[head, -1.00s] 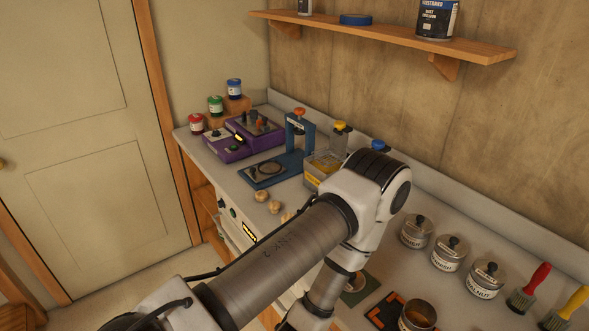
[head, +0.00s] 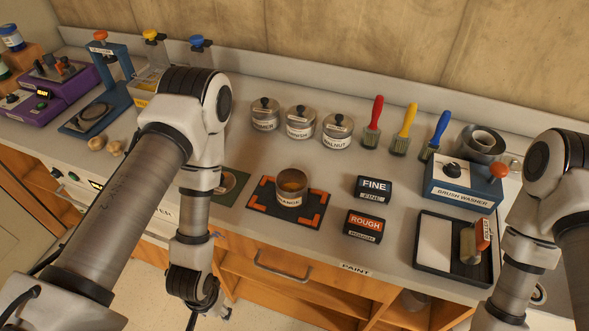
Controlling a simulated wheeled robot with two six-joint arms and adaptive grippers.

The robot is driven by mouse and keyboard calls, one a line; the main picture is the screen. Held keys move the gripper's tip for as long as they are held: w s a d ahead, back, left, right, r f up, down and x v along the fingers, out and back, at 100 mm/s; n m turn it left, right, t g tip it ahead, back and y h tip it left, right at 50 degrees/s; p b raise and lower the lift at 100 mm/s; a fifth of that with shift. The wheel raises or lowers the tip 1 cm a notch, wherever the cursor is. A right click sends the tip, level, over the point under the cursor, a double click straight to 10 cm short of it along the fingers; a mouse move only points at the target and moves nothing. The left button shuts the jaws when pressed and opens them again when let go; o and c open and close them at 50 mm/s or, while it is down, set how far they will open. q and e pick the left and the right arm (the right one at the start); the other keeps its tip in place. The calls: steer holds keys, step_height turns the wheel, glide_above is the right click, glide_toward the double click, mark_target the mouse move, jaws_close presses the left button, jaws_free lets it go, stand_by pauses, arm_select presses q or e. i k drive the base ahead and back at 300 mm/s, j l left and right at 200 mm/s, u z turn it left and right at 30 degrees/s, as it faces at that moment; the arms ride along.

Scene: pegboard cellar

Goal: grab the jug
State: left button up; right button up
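I cannot make out a clear jug in the head view. An open metal pot (head: 291,187) with a cut-off label stands upright on a black mat with orange corner marks (head: 261,199). A grey round vessel (head: 478,146) stands behind the brush washer, partly hidden, and I cannot tell what it is. My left arm hangs down in front of the counter. Only a bit of its gripper (head: 224,314) shows at the bottom edge, away from the pot, and its fingers are not clear. My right arm comes in at the right edge, with its gripper out of view.
Lidded tins (head: 300,123), upright brushes (head: 404,131) and a blue brush washer (head: 462,186) stand at the back. Two labelled blocks (head: 374,190) and a roller tray (head: 434,247) are nearer the front. A drawer handle (head: 283,274) sticks out below the counter.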

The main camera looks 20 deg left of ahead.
mark_target(407, 301)
steer(key=z, duration=0.9)
